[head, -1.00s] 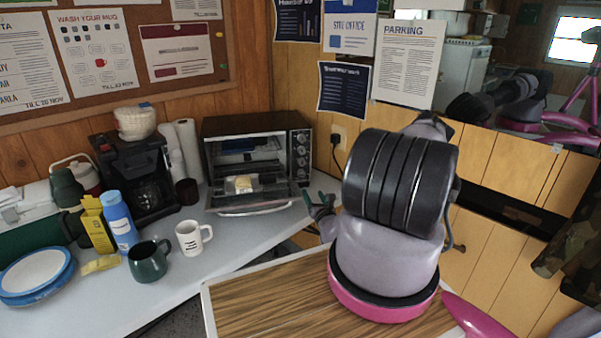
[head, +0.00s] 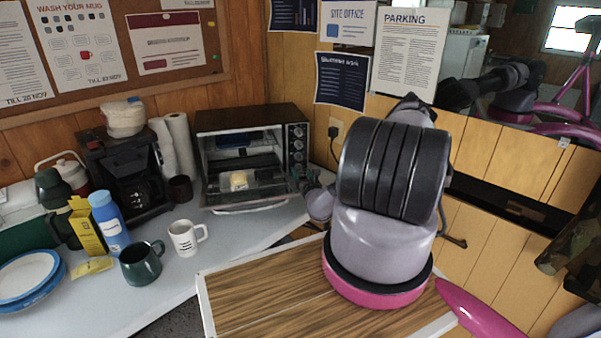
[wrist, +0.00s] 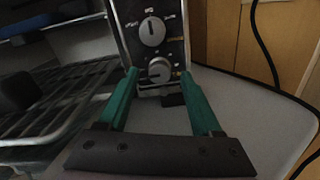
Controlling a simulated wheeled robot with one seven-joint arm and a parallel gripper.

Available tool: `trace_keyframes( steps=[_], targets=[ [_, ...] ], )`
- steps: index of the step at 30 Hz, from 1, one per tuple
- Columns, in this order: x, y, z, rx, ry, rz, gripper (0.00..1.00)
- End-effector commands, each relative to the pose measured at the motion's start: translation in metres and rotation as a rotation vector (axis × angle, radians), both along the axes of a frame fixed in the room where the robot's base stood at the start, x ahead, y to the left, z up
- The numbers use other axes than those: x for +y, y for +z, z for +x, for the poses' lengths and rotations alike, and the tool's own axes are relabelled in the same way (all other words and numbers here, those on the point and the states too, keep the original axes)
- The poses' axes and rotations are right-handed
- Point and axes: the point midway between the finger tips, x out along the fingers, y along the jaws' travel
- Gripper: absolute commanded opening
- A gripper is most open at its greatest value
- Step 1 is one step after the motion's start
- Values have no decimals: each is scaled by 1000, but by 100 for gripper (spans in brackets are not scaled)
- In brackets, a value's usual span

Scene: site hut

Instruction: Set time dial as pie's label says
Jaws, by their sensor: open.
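The toaster oven (head: 250,119) stands on the counter with its door down. A small pale-yellow item (head: 238,181), perhaps the pie, sits in the oven's open front; no label on it is readable. The oven's dial panel (head: 297,150) is on its right side. The wrist view shows an upper dial (wrist: 152,30), its mark roughly upright, and a lower dial (wrist: 160,70), its mark roughly sideways. Their printing is too small to read. My gripper (wrist: 158,76) is open, its green fingertips on either side of the lower dial; contact cannot be told. It also shows beside the panel in the head view (head: 303,181).
The oven rack (wrist: 60,100) lies left of my gripper in the wrist view. A black cable (wrist: 262,45) hangs at right. A white mug (head: 184,239), a green mug (head: 140,264) and a coffee maker (head: 130,180) stand left of the oven. A wood-topped table (head: 260,295) is in front.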

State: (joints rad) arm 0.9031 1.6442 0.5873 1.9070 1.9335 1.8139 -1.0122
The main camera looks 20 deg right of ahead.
Motion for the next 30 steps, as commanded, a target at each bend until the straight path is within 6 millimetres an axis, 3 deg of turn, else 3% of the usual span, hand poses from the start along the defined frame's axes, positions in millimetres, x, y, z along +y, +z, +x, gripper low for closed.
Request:
trace_keyframes(
  steps=[6, 14, 19, 20, 30],
  targets=[
    [-3, 0, 16, 0, -1, 1, 66],
    [-3, 0, 17, 1, -1, 1, 66],
    [-3, 0, 17, 1, -1, 1, 5],
    [-3, 0, 17, 1, -1, 1, 0],
    [-3, 0, 16, -4, -1, 36, 0]
  ],
)
